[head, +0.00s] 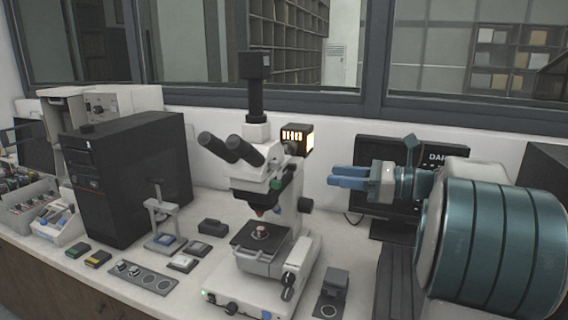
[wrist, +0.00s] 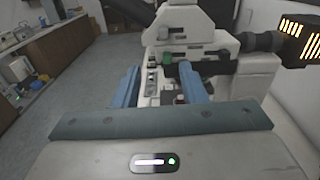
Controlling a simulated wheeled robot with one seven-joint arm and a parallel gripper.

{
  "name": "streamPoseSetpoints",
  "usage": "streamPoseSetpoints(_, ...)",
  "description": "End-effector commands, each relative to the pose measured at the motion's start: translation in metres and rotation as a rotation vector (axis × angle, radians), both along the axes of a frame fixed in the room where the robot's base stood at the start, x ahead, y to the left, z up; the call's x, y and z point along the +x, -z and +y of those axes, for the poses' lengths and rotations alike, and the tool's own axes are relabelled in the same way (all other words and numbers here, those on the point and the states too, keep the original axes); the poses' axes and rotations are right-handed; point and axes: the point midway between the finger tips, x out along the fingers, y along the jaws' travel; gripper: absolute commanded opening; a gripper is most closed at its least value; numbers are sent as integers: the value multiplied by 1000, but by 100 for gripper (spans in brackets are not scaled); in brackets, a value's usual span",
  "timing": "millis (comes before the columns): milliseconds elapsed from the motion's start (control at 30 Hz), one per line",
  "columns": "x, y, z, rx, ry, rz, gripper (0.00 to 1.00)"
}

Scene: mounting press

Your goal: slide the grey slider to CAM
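The microscope (head: 262,165) stands on the bench in the middle of the head view, with its camera tube upright on top. Its side also fills the middle of the wrist view (wrist: 205,50), with a small green part (wrist: 168,58) on it. I cannot make out the grey slider or the CAM mark for certain at this size. My gripper (head: 332,176) is to the right of the microscope head, pointing left at it, with clear air between. In the wrist view its blue fingers (wrist: 160,90) are apart with nothing held between them.
A dark monitor (head: 437,155) stands behind my arm, its text partly hidden. A lit lamp housing (head: 297,138) sits behind the microscope head. A black computer tower (head: 135,175) is at left. Small holders and a grey dish plate (head: 140,277) lie on the front bench.

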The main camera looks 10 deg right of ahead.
Motion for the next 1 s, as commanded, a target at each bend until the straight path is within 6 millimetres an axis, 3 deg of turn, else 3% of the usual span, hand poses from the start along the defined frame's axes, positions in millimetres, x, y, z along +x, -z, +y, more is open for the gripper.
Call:
streamPoseSetpoints(167, 7, -6, -2, 38, 9, -2, 38)
streamPoseSetpoints(700, 64, -7, 86, 35, 7, -2, 38)
streamPoseSetpoints(1000, 78, -6, 107, 34, 10, -3, 38)
